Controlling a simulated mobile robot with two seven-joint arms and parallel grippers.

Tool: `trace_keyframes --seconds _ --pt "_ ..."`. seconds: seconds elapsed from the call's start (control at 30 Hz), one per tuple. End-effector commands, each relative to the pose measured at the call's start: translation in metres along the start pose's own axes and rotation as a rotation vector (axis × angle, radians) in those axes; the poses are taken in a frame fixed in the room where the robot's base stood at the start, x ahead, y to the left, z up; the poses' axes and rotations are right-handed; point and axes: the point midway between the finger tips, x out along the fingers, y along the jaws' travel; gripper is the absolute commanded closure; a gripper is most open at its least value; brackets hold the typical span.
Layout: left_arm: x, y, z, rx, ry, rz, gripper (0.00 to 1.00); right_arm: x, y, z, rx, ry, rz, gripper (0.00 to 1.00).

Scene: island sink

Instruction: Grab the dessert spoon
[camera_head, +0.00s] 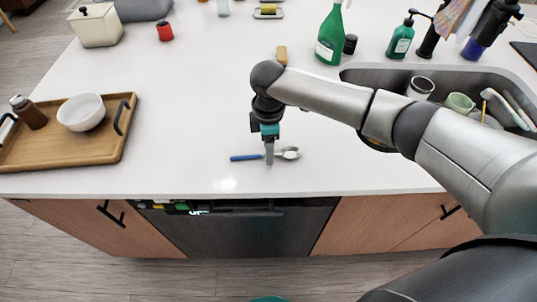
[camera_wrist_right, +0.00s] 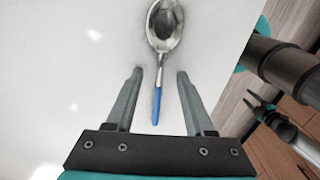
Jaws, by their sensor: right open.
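The dessert spoon (camera_head: 287,153) lies on the white counter near its front edge, with a blue handle to the left and a metal bowl to the right. My right gripper (camera_head: 269,160) points down at the middle of the spoon and hides part of it in the head view. In the right wrist view the spoon (camera_wrist_right: 160,62) shows with its blue handle between the two open fingers of the right gripper (camera_wrist_right: 160,72). The fingers stand apart on either side and do not visibly touch it.
A wooden tray (camera_head: 75,157) with a white bowl (camera_head: 81,112) and a brown bottle (camera_head: 29,112) is at the left. The sink (camera_head: 377,74) with cups is at the right, near a green spray bottle (camera_head: 331,36). The counter (camera_head: 190,90) around the spoon is clear.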

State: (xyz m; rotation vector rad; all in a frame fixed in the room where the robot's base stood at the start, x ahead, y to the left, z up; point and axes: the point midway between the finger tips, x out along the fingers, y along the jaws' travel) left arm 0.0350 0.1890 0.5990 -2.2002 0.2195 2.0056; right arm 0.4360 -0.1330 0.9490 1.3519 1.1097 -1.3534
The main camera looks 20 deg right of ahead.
Motion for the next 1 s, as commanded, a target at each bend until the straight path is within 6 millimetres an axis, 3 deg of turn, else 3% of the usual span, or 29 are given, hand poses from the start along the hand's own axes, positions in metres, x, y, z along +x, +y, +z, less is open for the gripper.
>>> trace_keyframes --seconds 0.3,0.77,1.0 --pt "0.0008 0.0001 -0.0004 0.001 0.001 0.0 0.49 0.0061 0.0 0.0 -0.001 0.0 0.001 0.48" --pt "0.0008 0.0003 -0.0004 0.002 0.001 0.001 0.49 0.0055 0.0002 0.0001 -0.001 0.0 0.001 0.99" --pt "0.0008 0.0004 -0.0003 0.002 0.0 0.001 0.49 0.0055 0.0002 0.0001 0.0 0.0 0.001 1.0"
